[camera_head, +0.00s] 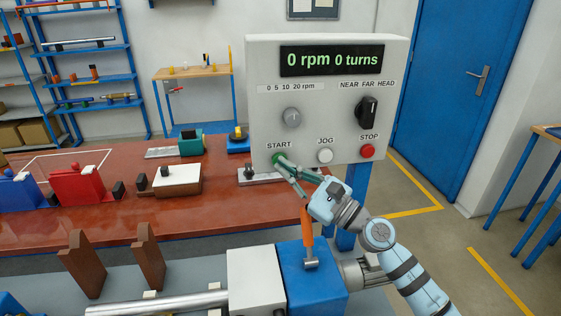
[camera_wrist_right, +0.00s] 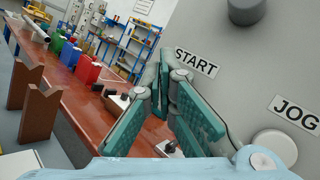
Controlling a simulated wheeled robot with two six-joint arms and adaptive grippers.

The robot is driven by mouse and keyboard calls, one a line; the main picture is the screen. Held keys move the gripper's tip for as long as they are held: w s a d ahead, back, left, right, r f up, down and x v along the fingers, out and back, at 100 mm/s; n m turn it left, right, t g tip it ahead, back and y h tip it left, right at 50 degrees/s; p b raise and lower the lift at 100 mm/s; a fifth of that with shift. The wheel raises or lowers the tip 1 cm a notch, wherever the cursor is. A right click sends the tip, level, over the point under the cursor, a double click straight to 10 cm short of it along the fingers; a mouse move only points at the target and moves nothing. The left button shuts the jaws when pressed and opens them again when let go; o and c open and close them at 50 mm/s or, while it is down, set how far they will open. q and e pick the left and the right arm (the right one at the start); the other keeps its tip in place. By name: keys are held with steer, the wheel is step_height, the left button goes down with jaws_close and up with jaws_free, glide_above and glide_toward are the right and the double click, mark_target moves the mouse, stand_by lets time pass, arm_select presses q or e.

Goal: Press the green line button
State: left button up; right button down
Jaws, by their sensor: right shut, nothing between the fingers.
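The control panel (camera_head: 328,125) is a pale grey box with a dark display reading "0 rpm 0 turns". The green button (camera_head: 277,157) sits under the START label at the panel's lower left, partly covered by my fingertips. My right gripper (camera_head: 283,164) is shut and empty, its green fingertips at the START button. I cannot tell whether they touch it. In the right wrist view the closed fingers (camera_wrist_right: 165,68) point at the panel beside the START label (camera_wrist_right: 197,62), and the button is hidden behind them. My left gripper is not in view.
A white JOG button (camera_head: 325,156) and a red STOP button (camera_head: 367,151) lie right of START. A grey knob (camera_head: 291,117) and a black selector (camera_head: 367,112) are above. An orange-handled lever (camera_head: 307,225) stands below the gripper. A red-brown bench (camera_head: 120,215) extends left.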

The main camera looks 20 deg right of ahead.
steer(key=s, duration=0.2)
steer(key=s+a, duration=0.1)
steer(key=s, duration=0.1)
steer(key=shift+s+a+p, duration=0.15)
steer(key=shift+s+p, duration=0.15)
steer(key=shift+s, duration=0.1)
stand_by(0.5)
